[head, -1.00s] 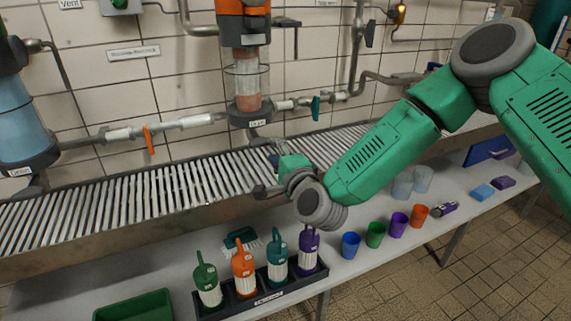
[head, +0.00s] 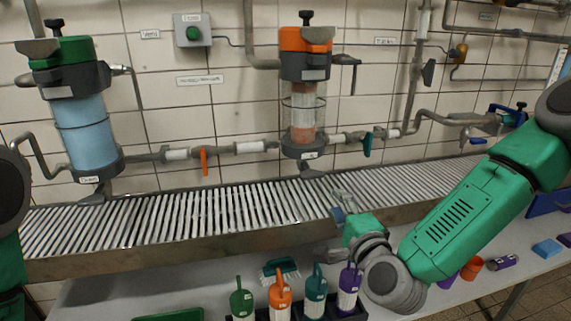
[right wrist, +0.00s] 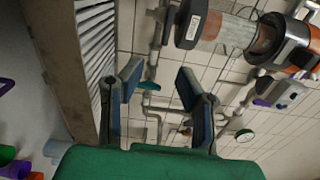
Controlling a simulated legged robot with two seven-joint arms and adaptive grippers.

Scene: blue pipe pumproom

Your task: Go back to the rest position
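My right arm comes in from the right edge of the head view. Its gripper (head: 332,232) is at the front edge of the roller conveyor (head: 190,217), above the bottle rack. In the right wrist view the two blue-padded fingers (right wrist: 160,90) stand wide apart with nothing between them. Part of my left arm shows at the left edge of the head view, but its gripper is out of view.
A rack holds a green bottle (head: 242,303), an orange bottle (head: 280,298), a teal bottle (head: 315,292) and a purple bottle (head: 348,290). A brush (head: 281,270) lies behind them. A blue tank (head: 85,130) and an orange-topped tank (head: 304,95) hang on the wall.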

